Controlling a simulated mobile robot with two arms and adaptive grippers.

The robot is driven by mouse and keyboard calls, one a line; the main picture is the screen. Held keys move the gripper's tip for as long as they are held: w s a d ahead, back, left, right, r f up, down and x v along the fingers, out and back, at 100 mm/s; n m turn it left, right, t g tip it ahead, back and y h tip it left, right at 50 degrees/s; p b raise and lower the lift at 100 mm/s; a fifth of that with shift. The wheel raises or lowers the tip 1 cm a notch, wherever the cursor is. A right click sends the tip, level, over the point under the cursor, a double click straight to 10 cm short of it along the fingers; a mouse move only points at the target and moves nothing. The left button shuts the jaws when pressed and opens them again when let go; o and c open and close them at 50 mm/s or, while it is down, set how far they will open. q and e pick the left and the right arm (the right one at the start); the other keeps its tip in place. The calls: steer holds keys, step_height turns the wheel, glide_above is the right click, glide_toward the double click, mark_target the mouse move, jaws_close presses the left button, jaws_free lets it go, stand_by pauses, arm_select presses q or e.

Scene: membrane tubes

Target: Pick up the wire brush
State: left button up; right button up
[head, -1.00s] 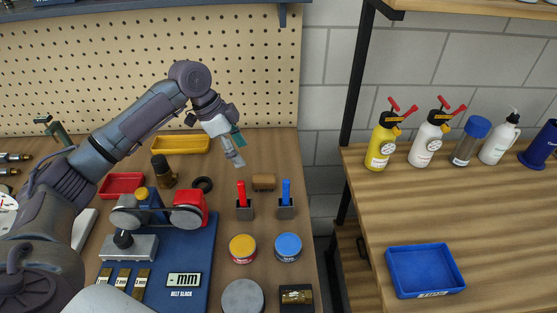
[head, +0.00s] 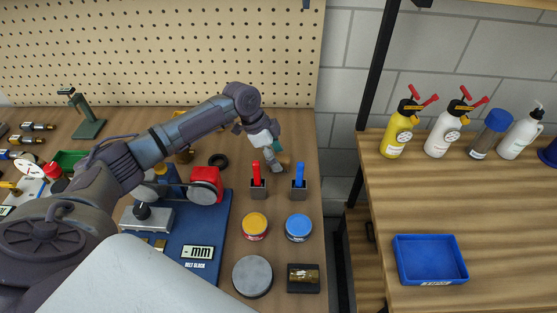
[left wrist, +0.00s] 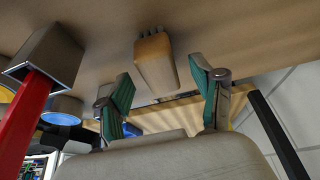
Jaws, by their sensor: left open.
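The wire brush, a small tan wooden block, lies on the workbench behind the red and blue holders. In the head view it (head: 285,163) shows partly behind my left gripper (head: 274,158). In the left wrist view the brush (left wrist: 155,62) sits ahead between the two green-padded fingers, its dark bristles at the far end. My left gripper (left wrist: 163,75) is open, with a finger on either side of the brush's line. I cannot tell whether the fingertips are beside it or still short of it. My right gripper is not in view.
A red marker in a grey holder (head: 258,188) and a blue one (head: 299,188) stand just in front of the brush. A black ring (head: 218,160) lies to the left. Yellow (head: 255,226) and blue (head: 298,228) tins stand nearer. The bench's right edge is close.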

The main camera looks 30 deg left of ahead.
mark_target(279, 158)
arm_select(q)
steer(key=shift+x, duration=0.95)
steer(key=shift+r, duration=0.1)
steer(key=shift+c, duration=0.4)
jaws_close()
step_height(279, 158, up, 10)
steer(key=shift+r+b, duration=0.1)
steer(key=shift+b, duration=0.65)
